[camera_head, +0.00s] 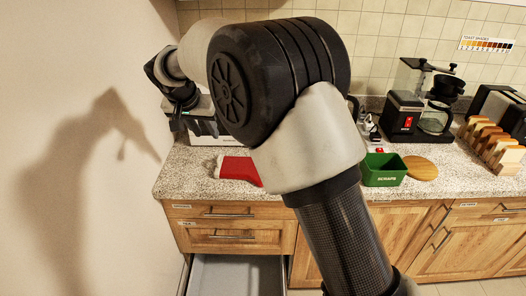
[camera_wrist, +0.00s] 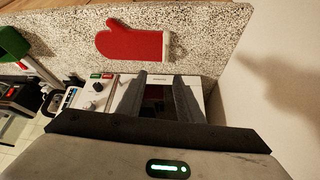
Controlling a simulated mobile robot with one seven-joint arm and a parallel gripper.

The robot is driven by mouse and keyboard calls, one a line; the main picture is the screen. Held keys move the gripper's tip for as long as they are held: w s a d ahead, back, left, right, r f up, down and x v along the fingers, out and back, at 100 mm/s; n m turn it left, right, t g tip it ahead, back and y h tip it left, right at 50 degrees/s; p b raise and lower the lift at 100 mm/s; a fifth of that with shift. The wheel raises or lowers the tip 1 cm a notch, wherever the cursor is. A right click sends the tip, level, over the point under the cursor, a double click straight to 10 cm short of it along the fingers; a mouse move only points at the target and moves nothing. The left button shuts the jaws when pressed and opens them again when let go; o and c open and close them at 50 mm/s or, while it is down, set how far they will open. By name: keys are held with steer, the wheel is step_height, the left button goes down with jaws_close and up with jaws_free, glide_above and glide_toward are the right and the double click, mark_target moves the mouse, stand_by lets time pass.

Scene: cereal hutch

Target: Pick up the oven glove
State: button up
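The red oven glove (camera_head: 237,169) with a pale cuff lies flat on the speckled counter, left of my arm in the head view. My arm hides part of the counter beside it. In the wrist view the whole glove (camera_wrist: 132,42) shows, thumb side up, cuff to the right. My gripper (camera_wrist: 160,80) is open, its two fingers apart with nothing held between them. It is above the white appliance, and the glove lies beyond the fingertips, not touched. In the head view the wrist end of my arm is at the upper left, by the wall.
A white appliance (camera_wrist: 95,90) with knobs stands beneath my gripper at the counter's back left. A green scraps bin (camera_head: 384,170), round wooden board (camera_head: 420,168), coffee maker (camera_head: 405,110) and toast rack (camera_head: 492,145) stand to the right. A lower drawer (camera_head: 236,272) is open. A wall bounds the left.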

step_height(320, 180, down, 2)
steer(key=w+a, duration=0.1)
steer(key=a, duration=0.1)
steer(key=p, duration=0.2)
glide_above(218, 157)
steer(key=s, duration=0.3)
steer(key=f, duration=1)
steer(key=shift+a+f, duration=0.25)
steer(key=shift+a, duration=0.05)
steer(key=x, duration=0.5)
steer(key=shift+w+d+p, duration=0.1)
steer(key=shift+w+p, duration=0.15)
steer(key=shift+p, duration=0.1)
